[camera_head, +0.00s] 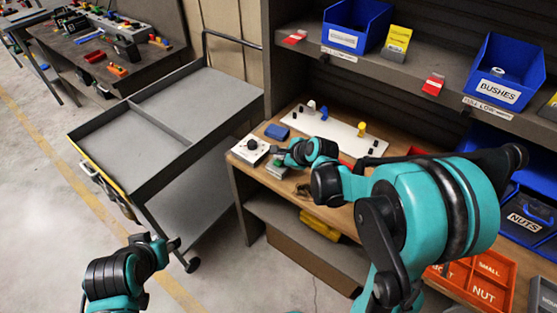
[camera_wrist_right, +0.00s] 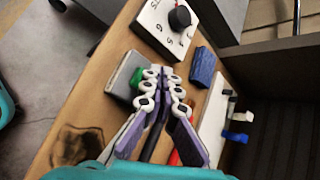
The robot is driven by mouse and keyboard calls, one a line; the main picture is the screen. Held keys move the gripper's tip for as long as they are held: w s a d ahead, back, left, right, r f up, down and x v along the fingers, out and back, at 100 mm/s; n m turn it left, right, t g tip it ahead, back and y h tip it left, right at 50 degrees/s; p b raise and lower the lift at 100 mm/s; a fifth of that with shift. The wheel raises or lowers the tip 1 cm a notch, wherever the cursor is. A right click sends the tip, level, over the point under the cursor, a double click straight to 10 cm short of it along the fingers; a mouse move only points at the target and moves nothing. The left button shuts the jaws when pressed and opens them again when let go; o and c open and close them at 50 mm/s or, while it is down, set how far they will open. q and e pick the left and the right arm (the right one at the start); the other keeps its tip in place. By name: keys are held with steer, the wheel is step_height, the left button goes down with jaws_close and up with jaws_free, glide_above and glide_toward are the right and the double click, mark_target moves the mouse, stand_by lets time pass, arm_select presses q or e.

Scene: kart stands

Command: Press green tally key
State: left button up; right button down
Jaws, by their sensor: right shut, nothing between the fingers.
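The green tally key (camera_wrist_right: 138,78) shows in the right wrist view as a small green patch on a grey box (camera_wrist_right: 124,76). Part of the key is hidden behind the fingers. My right gripper (camera_wrist_right: 166,74) is shut and empty, its tips just beside the key on its right; I cannot tell whether they touch it. In the head view, my right gripper (camera_head: 283,154) is over the bench near the grey box (camera_head: 277,170), and the key cannot be made out. My left arm is low at the left, its gripper (camera_head: 172,244) small and unclear.
A white box with a black dial (camera_wrist_right: 180,17) and a blue block (camera_wrist_right: 203,66) lie close to my right gripper on the wooden bench (camera_head: 315,196). A white board with pegs (camera_head: 335,132) is behind. A grey cart (camera_head: 135,125) stands left.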

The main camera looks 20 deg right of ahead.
mark_target(280, 163)
step_height(280, 163, up, 5)
steer(key=p, duration=0.4)
stand_by(0.3)
stand_by(0.6)
steer(key=s+r+n+g+h+b, duration=0.1)
steer(key=s+r+n+h+b, duration=0.1)
steer(key=s+n, duration=2.1)
steer(key=shift+s+g+h+b, duration=0.3)
steer(key=shift+s+h, duration=0.3)
steer(key=shift+s, duration=0.4)
